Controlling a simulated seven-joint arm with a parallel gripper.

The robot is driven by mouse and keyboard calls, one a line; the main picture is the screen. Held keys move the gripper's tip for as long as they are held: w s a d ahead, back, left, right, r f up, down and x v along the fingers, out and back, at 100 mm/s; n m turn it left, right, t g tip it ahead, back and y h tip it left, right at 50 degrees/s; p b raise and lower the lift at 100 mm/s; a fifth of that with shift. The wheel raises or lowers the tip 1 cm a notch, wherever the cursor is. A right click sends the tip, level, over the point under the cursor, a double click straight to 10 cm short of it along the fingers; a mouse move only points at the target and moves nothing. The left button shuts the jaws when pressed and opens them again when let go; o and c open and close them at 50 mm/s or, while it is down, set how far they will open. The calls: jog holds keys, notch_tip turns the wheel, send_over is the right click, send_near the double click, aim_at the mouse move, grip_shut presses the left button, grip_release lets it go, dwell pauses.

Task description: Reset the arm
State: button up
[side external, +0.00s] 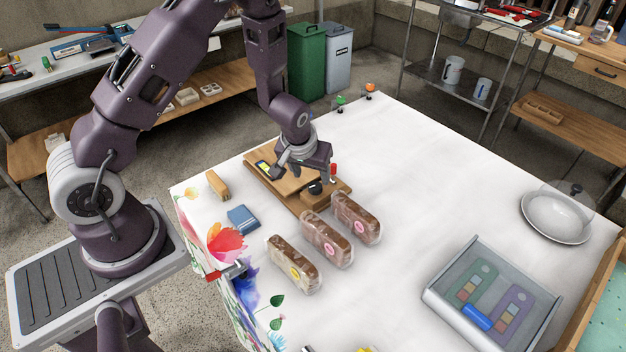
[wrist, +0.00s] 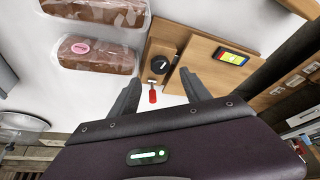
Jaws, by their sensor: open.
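My gripper (wrist: 162,92) is open and empty. In the side external view, my gripper (side external: 318,180) hangs above the wooden board device (side external: 265,173), near its right end. In the wrist view, the device (wrist: 197,55) lies beyond the fingers. It carries a black round knob (wrist: 160,65), a small lit screen (wrist: 231,56) and a red-handled lever (wrist: 153,95), which shows between the fingertips. I cannot tell from these views how high the fingers are above it.
Three wrapped loaves (side external: 326,239) lie in a row in front of the device. The table's middle is clear.

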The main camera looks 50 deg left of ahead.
jog(key=s+d+r+m+t+h, duration=0.1)
jog(key=s+d+r, duration=0.2)
jog(key=r, duration=0.7)
jog(key=s+d+r+m+h, duration=0.1)
jog(key=s+d+r, duration=0.2)
jog(key=r, duration=0.7)
jog(key=s+d+r+m, duration=0.1)
jog(key=s+r, duration=0.3)
jog(key=s, duration=0.5)
jog(key=s+d+r+m, duration=0.1)
jog(key=s+r+m, duration=0.2)
jog(key=s, duration=0.7)
jog(key=shift+s+r+t, duration=0.15)
jog(key=shift+r+t, duration=0.15)
jog(key=shift+r, duration=0.5)
jog(key=shift+o, duration=0.2)
